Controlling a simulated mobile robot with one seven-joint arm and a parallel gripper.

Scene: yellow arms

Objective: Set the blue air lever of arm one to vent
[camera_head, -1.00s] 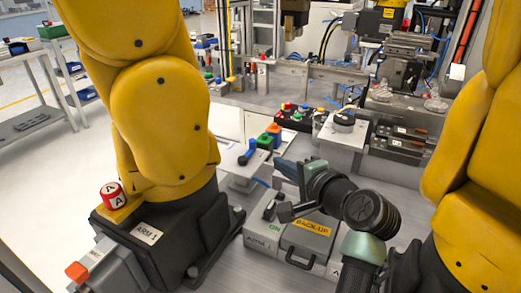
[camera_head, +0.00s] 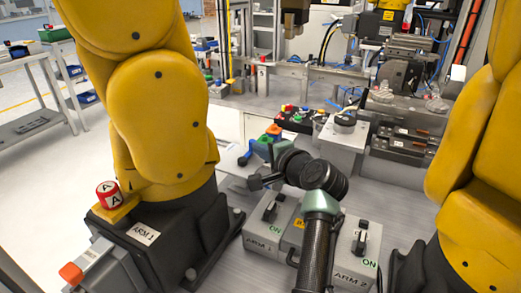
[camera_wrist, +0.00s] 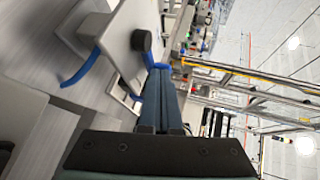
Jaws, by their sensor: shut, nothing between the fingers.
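My gripper (camera_head: 259,149) is beside the lever's right side in the head view, partly covering the neighbouring levers. In the wrist view my gripper's fingers (camera_wrist: 162,78) are shut and empty, with a blue piece (camera_wrist: 157,66) right at their tips. I cannot tell whether they touch it. The lever's vent marking does not show.
An orange lever (camera_head: 273,130) is just behind my gripper. Switch boxes for ARM 1 (camera_head: 262,238) and ARM 2 (camera_head: 352,276) stand in front, around my forearm. A red knob (camera_head: 109,194) sits on the ARM 1 base. A second yellow arm (camera_head: 470,190) stands on the right.

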